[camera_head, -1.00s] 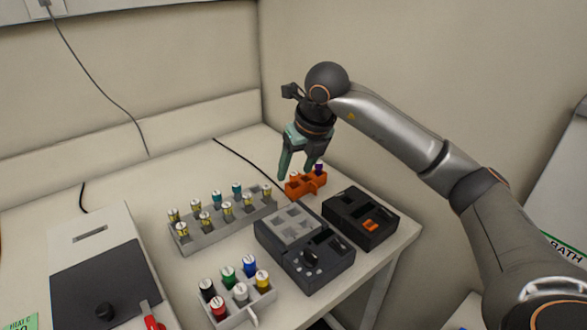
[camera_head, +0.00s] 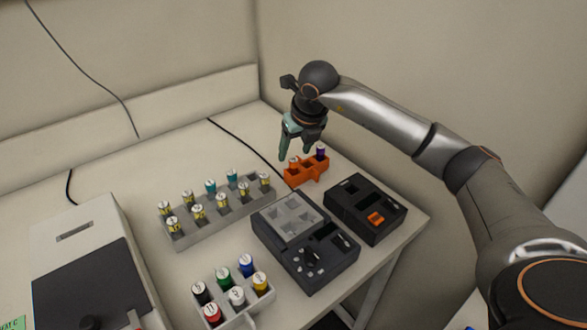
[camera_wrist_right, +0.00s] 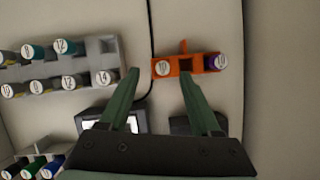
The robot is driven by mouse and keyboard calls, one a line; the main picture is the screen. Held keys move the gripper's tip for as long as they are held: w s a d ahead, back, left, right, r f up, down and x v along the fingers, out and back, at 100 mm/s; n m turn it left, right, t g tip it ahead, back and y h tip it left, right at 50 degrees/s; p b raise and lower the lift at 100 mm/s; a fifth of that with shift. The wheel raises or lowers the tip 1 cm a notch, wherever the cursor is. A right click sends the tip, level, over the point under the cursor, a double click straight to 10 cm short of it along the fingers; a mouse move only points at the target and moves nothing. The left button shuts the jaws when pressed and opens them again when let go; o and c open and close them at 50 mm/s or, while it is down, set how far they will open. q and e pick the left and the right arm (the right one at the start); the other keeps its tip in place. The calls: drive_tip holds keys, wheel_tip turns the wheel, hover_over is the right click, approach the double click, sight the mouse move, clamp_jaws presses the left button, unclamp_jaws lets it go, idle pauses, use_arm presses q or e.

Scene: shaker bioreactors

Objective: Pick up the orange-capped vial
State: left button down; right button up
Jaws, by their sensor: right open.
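The orange-capped vial (camera_head: 294,163) stands upright in the left end of a small orange rack (camera_head: 307,174). In the right wrist view, the vial (camera_wrist_right: 163,68) shows from above with a white numbered top, at the left of the rack (camera_wrist_right: 186,66). My right gripper (camera_head: 297,151) has green fingers and points down just behind and above the vial in the head view. In the right wrist view, the gripper (camera_wrist_right: 160,74) is open and empty, its fingertips to either side of the vial in the picture. My left gripper is not in view.
A purple-capped vial (camera_head: 320,152) stands in the same rack. A grey rack (camera_head: 222,218) of yellow and teal vials stands to the left. Two dark devices (camera_head: 306,252) (camera_head: 364,208) are in front. A cable (camera_head: 245,148) runs behind; the wall is close.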

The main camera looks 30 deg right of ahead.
sight(294, 160)
drive_tip(key=p+x, duration=0.1)
drive_tip(key=x, duration=0.4)
drive_tip(key=shift+s+d+f, duration=0.15)
drive_tip(key=shift+f, duration=0.1)
clamp_jaws()
